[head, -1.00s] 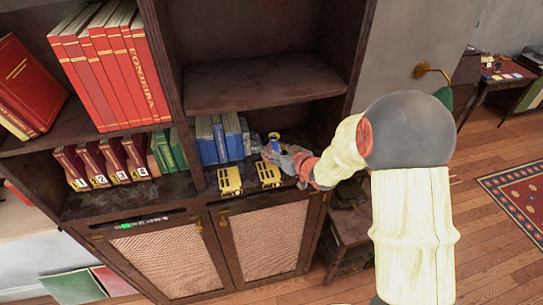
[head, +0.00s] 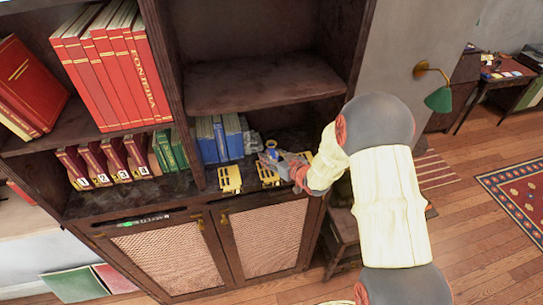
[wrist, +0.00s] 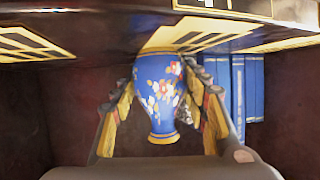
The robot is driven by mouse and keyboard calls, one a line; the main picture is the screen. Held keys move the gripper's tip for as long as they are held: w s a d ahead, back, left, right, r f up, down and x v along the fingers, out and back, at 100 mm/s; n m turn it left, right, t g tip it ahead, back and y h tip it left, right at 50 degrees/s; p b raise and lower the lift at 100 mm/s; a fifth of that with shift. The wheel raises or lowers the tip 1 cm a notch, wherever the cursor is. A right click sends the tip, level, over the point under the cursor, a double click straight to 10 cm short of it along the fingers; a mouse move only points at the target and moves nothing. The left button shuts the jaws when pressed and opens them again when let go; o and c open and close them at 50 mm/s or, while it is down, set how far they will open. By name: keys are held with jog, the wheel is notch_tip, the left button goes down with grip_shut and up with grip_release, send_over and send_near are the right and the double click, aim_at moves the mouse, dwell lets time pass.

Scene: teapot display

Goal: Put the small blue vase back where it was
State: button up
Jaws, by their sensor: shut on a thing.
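The small blue vase (head: 271,145), painted with flowers, is on the right side of the cabinet's lower compartment. My gripper (head: 279,157) is shut on it from the front right. The wrist view, which looks upside down, shows the vase (wrist: 158,92) between both fingers. In the head view it appears just behind and above the middle yellow stand (head: 268,173). I cannot tell whether it touches the stand or shelf. Another yellow stand (head: 230,178) is to the left, and a third (head: 307,158) is partly hidden by my gripper.
Blue books (head: 219,138) stand left of the vase, with a grey object (head: 252,141) beside them. A dark upright divider (head: 181,110) separates the red volumes (head: 103,160). The upper shelf board (head: 262,84) hangs above. The shelf's front edge is close to the stands.

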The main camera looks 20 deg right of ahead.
jog(key=o, duration=1.3)
jog(key=shift+c, duration=0.2)
